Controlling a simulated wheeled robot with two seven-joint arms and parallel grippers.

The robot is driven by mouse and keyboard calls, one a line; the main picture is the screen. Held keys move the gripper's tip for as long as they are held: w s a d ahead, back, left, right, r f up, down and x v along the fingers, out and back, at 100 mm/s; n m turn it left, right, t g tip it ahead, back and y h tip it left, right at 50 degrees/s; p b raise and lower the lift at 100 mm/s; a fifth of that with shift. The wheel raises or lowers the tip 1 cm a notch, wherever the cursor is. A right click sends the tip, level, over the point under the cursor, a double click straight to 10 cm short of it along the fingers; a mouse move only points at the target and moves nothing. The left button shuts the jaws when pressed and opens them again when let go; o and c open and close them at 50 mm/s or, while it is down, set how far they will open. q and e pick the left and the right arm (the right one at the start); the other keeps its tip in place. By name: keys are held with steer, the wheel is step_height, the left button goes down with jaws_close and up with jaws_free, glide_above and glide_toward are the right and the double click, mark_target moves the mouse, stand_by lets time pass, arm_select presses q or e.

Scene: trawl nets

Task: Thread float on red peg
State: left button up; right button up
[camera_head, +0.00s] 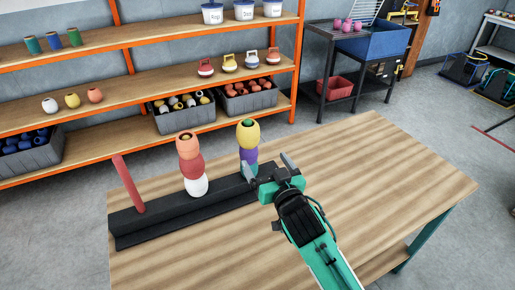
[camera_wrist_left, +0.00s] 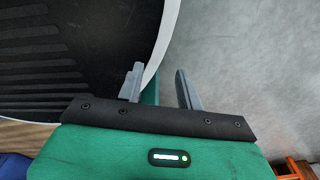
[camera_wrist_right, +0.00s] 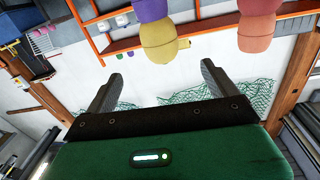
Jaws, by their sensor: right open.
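The red peg (camera_head: 130,183) stands bare and slightly tilted at the left end of a black base (camera_head: 170,215) on the table. A middle stack has an orange float (camera_head: 187,145), a dark red float (camera_head: 191,167) and a white float (camera_head: 196,187). A right stack has a yellow float (camera_head: 248,135) over a purple float (camera_head: 249,156), with teal below. My right gripper (camera_head: 270,167) is open and empty, just right of that stack. The yellow float also shows beyond its fingers in the right wrist view (camera_wrist_right: 160,44). My left gripper (camera_wrist_left: 158,78) is open and empty, outside the head view.
Shelves (camera_head: 130,88) behind the table hold loose white, yellow and orange floats (camera_head: 95,95), and grey bins (camera_head: 185,113) of floats. Small handled items (camera_head: 229,63) stand on the middle shelf. The table's right half (camera_head: 390,170) is clear.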

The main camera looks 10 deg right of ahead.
mark_target(252, 140)
steer(key=w, duration=0.3)
steer(key=w+a+p, duration=0.1)
steer(key=w, duration=0.3)
steer(key=w+p, duration=0.1)
steer(key=w, duration=0.3)
steer(key=shift+w+a, duration=0.2)
steer(key=shift+w, duration=0.45)
steer(key=shift+w+a, duration=0.1)
steer(key=shift+w, duration=0.2)
arm_select(q)
steer(key=s, duration=0.3)
steer(key=shift+s+r, duration=0.25)
steer(key=shift+r, duration=0.15)
arm_select(e)
steer(key=c, duration=1.1)
arm_select(q)
steer(key=shift+w+a+r, duration=0.1)
steer(key=shift+a, duration=0.05)
arm_select(e)
steer(key=shift+c, duration=0.2)
arm_select(q)
steer(key=shift+r, duration=0.1)
arm_select(e)
steer(key=shift+r, duration=0.15)
